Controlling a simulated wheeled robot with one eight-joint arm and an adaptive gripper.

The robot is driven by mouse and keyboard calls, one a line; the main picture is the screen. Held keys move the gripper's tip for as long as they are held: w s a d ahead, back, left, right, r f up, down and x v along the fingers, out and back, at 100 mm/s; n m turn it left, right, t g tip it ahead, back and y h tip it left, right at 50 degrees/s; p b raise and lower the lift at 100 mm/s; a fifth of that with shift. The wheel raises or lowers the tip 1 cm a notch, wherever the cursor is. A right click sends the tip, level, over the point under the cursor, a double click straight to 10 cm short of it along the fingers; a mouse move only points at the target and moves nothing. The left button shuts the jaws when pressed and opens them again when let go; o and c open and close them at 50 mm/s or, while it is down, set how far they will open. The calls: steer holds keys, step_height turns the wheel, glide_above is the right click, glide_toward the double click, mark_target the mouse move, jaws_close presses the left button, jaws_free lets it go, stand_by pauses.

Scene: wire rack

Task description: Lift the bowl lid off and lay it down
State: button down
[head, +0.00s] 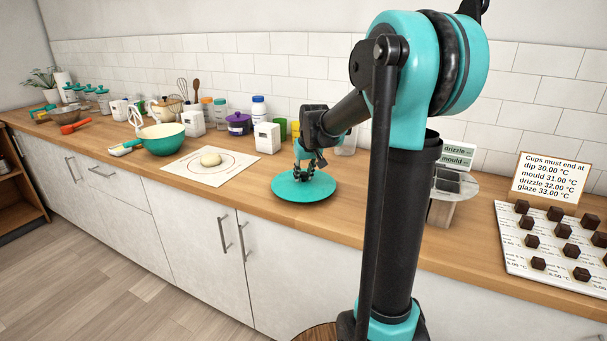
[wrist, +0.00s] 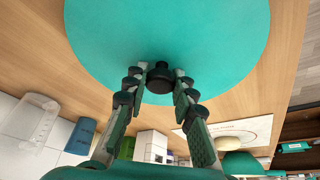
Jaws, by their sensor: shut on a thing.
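The bowl lid (head: 303,191) is a round teal disc lying flat at the counter's front, right of the pastry mat. I cannot tell whether it touches the wood or is just above it. My gripper (head: 309,169) comes down over its middle. In the wrist view my gripper (wrist: 160,77) has its fingers closed on the dark knob (wrist: 160,82) of the lid (wrist: 170,30). The teal bowl (head: 163,146) stands uncovered on the counter to the left, its pale inside showing; its teal side also shows in the wrist view (wrist: 241,161).
A white box (head: 266,137), purple pot (head: 238,124) and green cup (head: 280,127) stand behind. A round-topped stand (head: 442,211) and chocolate board (head: 520,268) are right. Bare counter (head: 345,217) lies right of the lid.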

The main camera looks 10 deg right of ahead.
steer(key=shift+f, duration=0.6)
steer(key=c, duration=1.2)
jaws_free()
